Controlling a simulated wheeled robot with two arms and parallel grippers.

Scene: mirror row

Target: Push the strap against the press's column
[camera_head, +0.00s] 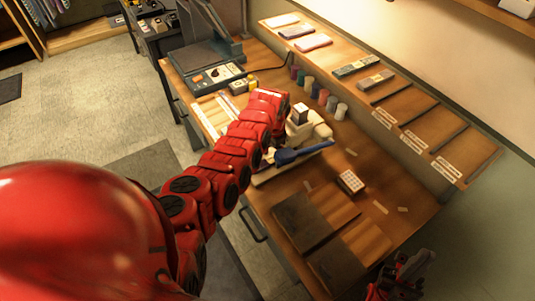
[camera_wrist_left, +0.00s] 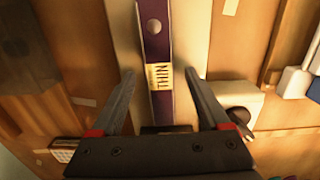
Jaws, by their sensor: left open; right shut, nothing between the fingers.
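A dark purple strap (camera_wrist_left: 154,75) with a label reading THIN lies lengthwise on a pale strip in the left wrist view. My left gripper (camera_wrist_left: 158,74) is open, with one finger on each side of the strap and visible gaps to it. In the head view the end of my red left arm reaches over the desk and hides the strap and that gripper's fingers. The press (camera_head: 301,115) shows there as pale blocks with a blue lever (camera_head: 303,152), right beside my arm. Its column is partly hidden. My right gripper (camera_head: 402,274) is shut and empty at the desk's lower right edge.
Several coloured cylinders (camera_head: 315,90) stand behind the press. A raised shelf (camera_head: 395,112) with flat pieces runs along the back. A grey machine (camera_head: 212,60) stands at the far left. Dark panels (camera_head: 300,220) and a small gridded block (camera_head: 350,181) lie at the front right.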

